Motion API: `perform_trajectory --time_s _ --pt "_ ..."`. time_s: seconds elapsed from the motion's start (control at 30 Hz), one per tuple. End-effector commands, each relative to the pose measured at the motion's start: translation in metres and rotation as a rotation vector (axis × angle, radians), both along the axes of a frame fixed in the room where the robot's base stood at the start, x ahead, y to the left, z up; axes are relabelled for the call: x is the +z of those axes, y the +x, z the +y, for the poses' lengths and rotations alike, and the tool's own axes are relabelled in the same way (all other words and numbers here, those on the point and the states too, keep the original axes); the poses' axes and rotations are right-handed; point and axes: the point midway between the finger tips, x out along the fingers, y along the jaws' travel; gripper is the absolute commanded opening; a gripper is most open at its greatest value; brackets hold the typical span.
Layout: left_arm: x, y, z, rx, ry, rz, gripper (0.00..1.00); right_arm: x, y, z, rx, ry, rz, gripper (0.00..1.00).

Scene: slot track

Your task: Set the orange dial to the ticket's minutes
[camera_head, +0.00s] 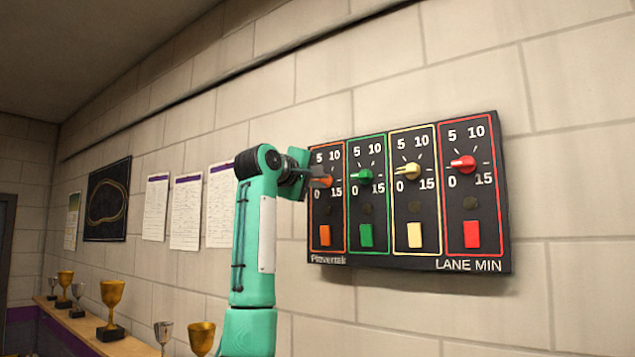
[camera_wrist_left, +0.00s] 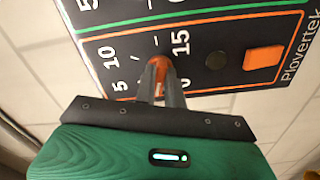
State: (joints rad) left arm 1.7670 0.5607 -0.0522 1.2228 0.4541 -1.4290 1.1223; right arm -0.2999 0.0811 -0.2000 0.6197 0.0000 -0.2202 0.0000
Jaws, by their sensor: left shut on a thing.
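The orange dial (camera_head: 326,182) is on the leftmost, orange-framed column of the black wall panel (camera_head: 392,261), with 0, 5, 10 and 15 printed around it. My left gripper (camera_head: 316,180) reaches it from the left and is shut on it. In the left wrist view the orange dial (camera_wrist_left: 160,63) shows between the two fingers (camera_wrist_left: 160,84), which cover much of it. I cannot tell which number its pointer faces. I cannot make out a ticket with minutes. My right gripper is not in view.
Green (camera_head: 364,176), yellow (camera_head: 408,171) and red (camera_head: 463,165) dials stand to the right in their own columns. Each column has a button below, the orange button (camera_head: 325,235) under the orange dial. Paper sheets (camera_head: 187,212) hang left; trophies (camera_head: 111,309) stand on a ledge.

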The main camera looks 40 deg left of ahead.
Motion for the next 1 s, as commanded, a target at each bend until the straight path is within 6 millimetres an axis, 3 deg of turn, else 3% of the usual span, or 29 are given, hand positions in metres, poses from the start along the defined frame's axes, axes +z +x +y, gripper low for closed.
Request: perform_trajectory --time_s 0.5,1.0 --pt "-0.0018 0.0009 0.0004 0.0 0.466 0.056 0.0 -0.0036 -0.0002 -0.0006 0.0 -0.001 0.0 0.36" --pt "-0.0022 0.0011 0.0002 -0.001 0.7 0.083 0.0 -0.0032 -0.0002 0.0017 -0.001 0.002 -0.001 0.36"
